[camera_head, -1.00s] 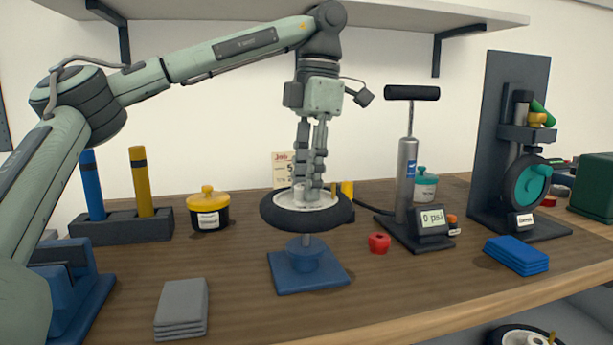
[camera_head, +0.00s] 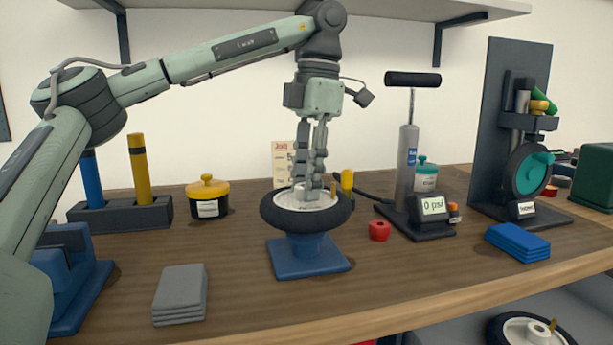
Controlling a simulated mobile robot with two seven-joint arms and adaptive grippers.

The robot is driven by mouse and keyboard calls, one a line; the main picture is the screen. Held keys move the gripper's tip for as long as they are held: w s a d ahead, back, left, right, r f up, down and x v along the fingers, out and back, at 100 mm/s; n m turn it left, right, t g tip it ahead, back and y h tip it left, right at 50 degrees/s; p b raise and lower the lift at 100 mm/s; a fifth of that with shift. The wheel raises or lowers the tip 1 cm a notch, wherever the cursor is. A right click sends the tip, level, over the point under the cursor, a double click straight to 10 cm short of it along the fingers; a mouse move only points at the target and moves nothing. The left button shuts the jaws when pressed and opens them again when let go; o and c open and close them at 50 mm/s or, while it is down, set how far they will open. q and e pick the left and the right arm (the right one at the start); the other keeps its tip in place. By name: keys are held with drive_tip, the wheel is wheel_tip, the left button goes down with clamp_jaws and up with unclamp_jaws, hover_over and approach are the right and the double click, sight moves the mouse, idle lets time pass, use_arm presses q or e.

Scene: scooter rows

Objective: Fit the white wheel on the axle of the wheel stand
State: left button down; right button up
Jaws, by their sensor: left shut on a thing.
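The white wheel (camera_head: 290,201) with its black tire (camera_head: 307,219) lies flat right over the blue wheel stand (camera_head: 309,262). The wheel's underside sits at the top of the stand's blue hub, and no axle shows between them. My left gripper (camera_head: 308,196) points straight down and is shut on the wheel at its middle. The fingers hide the wheel's centre, so I cannot see whether the axle passes through it. My right gripper is not in view.
A pump with a gauge (camera_head: 432,206) and a red knob-like part (camera_head: 379,230) stand to the right. Grey cloths (camera_head: 180,293) lie at front left, blue cloths (camera_head: 517,242) at right. A yellow pot (camera_head: 208,197) stands behind left. Another wheel (camera_head: 530,330) lies below the bench.

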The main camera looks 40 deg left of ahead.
use_arm(q)
drive_tip(key=shift+f+b, duration=0.8)
drive_tip(key=shift+f, duration=0.55)
drive_tip(key=c, duration=1.1)
unclamp_jaws()
drive_tip(key=shift+o, duration=0.2)
wheel_tip(320, 180, up, 12)
drive_tip(key=w, duration=0.1)
drive_tip(key=shift+w+d, duration=0.15)
drive_tip(key=shift+d, duration=0.2)
